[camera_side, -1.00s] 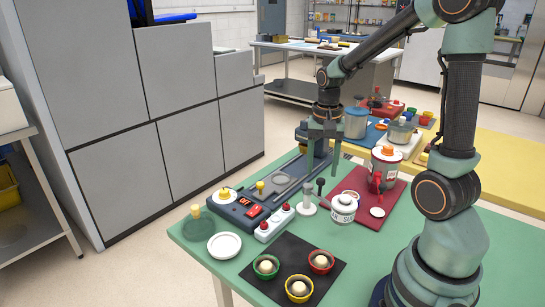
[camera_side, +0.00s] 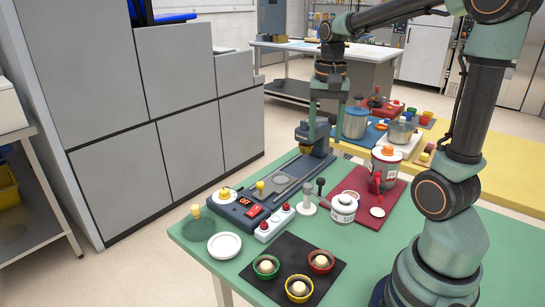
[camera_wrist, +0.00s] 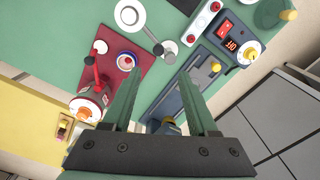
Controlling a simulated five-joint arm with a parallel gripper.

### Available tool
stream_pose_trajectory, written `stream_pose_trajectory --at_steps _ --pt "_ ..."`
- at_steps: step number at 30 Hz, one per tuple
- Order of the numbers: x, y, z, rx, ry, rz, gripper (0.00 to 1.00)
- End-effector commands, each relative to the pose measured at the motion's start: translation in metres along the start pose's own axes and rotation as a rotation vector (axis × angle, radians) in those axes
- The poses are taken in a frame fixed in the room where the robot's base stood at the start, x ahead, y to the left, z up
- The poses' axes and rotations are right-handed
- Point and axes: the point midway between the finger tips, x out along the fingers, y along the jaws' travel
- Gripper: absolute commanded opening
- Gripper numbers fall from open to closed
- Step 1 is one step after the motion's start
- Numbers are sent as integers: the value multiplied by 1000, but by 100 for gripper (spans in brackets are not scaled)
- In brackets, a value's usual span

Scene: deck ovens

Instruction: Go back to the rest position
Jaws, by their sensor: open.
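My gripper (camera_side: 326,138) is open and empty in the side view. It hangs above and around the upright block at the far end of the dark blue machine (camera_side: 232,210); I cannot tell whether it touches it. In the wrist view, the gripper's two green fingers (camera_wrist: 162,75) stand apart with nothing between them. The blue machine, with its red display, shows to their right (camera_wrist: 190,90).
Grey cabinets (camera_side: 120,170) stand left.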

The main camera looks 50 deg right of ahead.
Motion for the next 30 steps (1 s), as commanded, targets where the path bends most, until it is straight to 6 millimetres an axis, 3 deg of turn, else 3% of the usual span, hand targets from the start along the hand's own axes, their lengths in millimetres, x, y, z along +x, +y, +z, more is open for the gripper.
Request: stream_pose_trajectory --at_steps 5,12,16,21,30 --pt "-8 -14 29 -208 77 -58 59" --pt "-15 -36 92 -694 268 -181 59" --pt "-14 -42 118 -897 356 -229 59" --pt "-13 -45 134 -1037 423 -261 59" --pt "-12 -45 136 -1060 433 -264 59"
